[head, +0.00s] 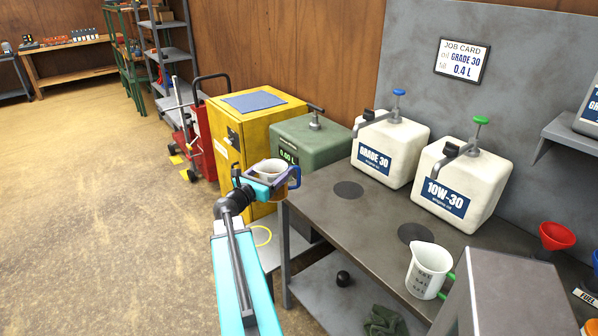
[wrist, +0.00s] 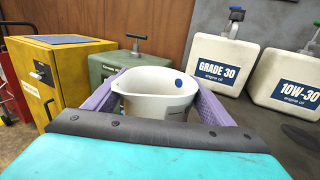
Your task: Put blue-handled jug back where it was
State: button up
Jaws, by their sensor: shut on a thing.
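The blue-handled jug (head: 270,167) is a white cup-like jug with a spout, held upright in the air left of the bench. Its blue handle (head: 296,178) points right. My gripper (head: 266,180) is shut around its body, with a purple finger on each side. The wrist view shows the jug (wrist: 155,103) between the fingers, its open rim up; its contents cannot be made out. Two dark round pads, a left one (head: 348,190) and a right one (head: 416,234), lie bare on the bench.
A green-handled jug (head: 428,268) stands on the bench's front part. GRADE 30 (head: 390,148) and 10W-30 (head: 460,185) canisters stand behind the pads. A green canister (head: 310,143) and yellow cabinet (head: 250,120) are behind the held jug.

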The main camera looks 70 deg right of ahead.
jog(key=s+d+f+p, duration=0.1)
jog(key=s+d+p, duration=0.2)
jog(key=d, duration=0.8)
jog(key=shift+s, duration=0.75)
jog(key=shift+s+d+f+p, duration=0.15)
jog(key=shift+d+f+p, duration=0.25)
jog(key=shift+f, duration=0.5)
jog(key=shift+s+d+f+p, duration=0.15)
jog(key=shift+f+p, duration=0.45)
jog(key=shift+f, duration=0.3)
jog(key=shift+f, duration=0.15)
jog(key=o, duration=1.6)
jog(key=shift+w+a+b, duration=0.35)
jog(key=shift+a+b, duration=0.25)
jog(key=shift+a, duration=1.4)
jog(key=shift+w+a+b, duration=0.4)
jog(key=shift+a+b, duration=0.25)
jog(key=shift+a, duration=1.3)
jog(key=shift+w+a+b, duration=0.35)
jog(key=shift+a+b, duration=0.25)
jog(key=shift+a, duration=1.4)
